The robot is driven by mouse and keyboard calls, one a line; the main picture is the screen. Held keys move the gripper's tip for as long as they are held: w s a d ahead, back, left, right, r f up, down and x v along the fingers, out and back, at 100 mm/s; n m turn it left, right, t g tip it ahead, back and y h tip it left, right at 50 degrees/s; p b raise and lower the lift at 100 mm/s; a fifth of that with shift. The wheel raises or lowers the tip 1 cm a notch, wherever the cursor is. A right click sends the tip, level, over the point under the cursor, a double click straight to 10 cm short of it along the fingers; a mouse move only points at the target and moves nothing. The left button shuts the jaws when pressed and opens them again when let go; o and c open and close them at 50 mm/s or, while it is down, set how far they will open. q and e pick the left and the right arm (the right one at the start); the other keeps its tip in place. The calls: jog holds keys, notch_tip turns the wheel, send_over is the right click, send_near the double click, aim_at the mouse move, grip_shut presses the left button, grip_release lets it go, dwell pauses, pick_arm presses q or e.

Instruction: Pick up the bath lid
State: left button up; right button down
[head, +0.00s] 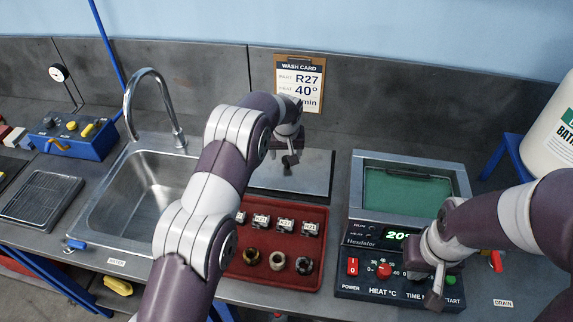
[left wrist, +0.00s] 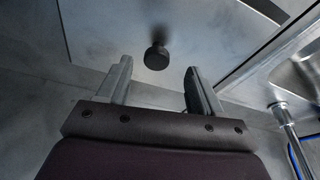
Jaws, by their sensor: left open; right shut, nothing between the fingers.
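The bath lid (head: 316,172) is a flat grey metal plate lying on the bench behind the red tray, left of the bath (head: 462,180). Its round black knob (left wrist: 156,58) shows in the left wrist view. My left gripper (head: 289,166) is above the lid, its fingers spread. In the left wrist view the left gripper's fingertips (left wrist: 158,70) stand either side of the knob's line, with the knob a little beyond them. The bath is uncovered and shows a green inside. My right gripper (head: 434,298) is shut and empty over the bath's control panel.
A red tray (head: 318,268) with several small parts lies in front of the lid, partly behind my left arm. A steel sink (head: 128,190) with a curved tap (head: 152,72) is at the left. A wash card (head: 300,82) stands at the back wall.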

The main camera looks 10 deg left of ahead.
pick_arm(q)
jog(key=p+x, duration=0.2)
jog(key=x, duration=0.2)
jog(key=shift+w+d+f, duration=0.15)
jog(key=shift+w, duration=0.15)
jog(key=shift+w+f, duration=0.2)
jog(key=shift+f, duration=0.2)
jog(key=shift+s+r, duration=0.1)
grip_shut()
jog(key=shift+r, duration=0.2)
notch_tip(320, 180, up, 7)
jog(key=b, duration=0.2)
jog(key=shift+b, duration=0.35)
notch_tip(320, 180, up, 6)
jog(key=p, duration=0.2)
jog(key=shift+p, duration=0.4)
jog(key=shift+r, duration=0.1)
